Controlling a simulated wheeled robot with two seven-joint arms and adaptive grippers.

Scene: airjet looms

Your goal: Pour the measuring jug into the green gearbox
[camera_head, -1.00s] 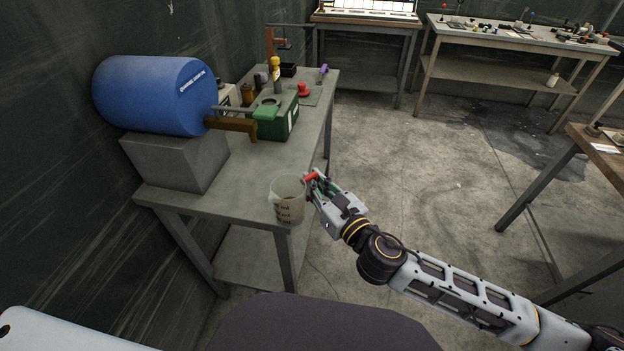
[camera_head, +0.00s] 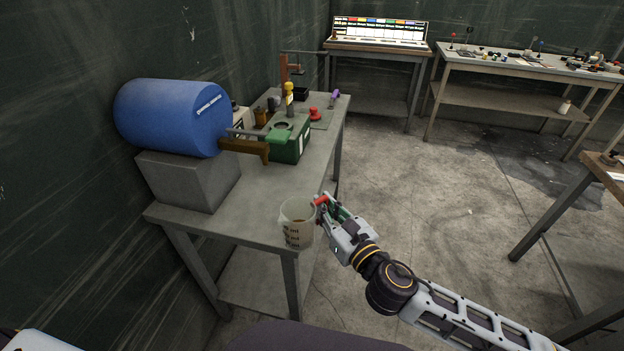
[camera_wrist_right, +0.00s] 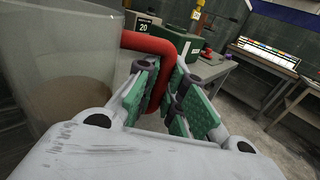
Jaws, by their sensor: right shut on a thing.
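The measuring jug (camera_head: 297,222) is a translucent beaker with dark markings, a red handle and some brownish liquid low inside. It is upright at the near right corner of the bench; I cannot tell whether it touches the top. My right gripper (camera_head: 326,204) is shut on its red handle. In the right wrist view the jug (camera_wrist_right: 60,60) fills the left side and the red handle (camera_wrist_right: 160,45) runs between the green finger pads. The green gearbox (camera_head: 289,145) stands farther back on the bench, with a round opening on top. My left gripper is not in view.
A blue drum (camera_head: 172,117) lies on a grey block (camera_head: 187,178) at the bench's left, its brown tap jutting toward the gearbox. Small bottles and a red item (camera_head: 314,114) surround the gearbox. Bare bench top (camera_head: 262,195) lies between jug and gearbox.

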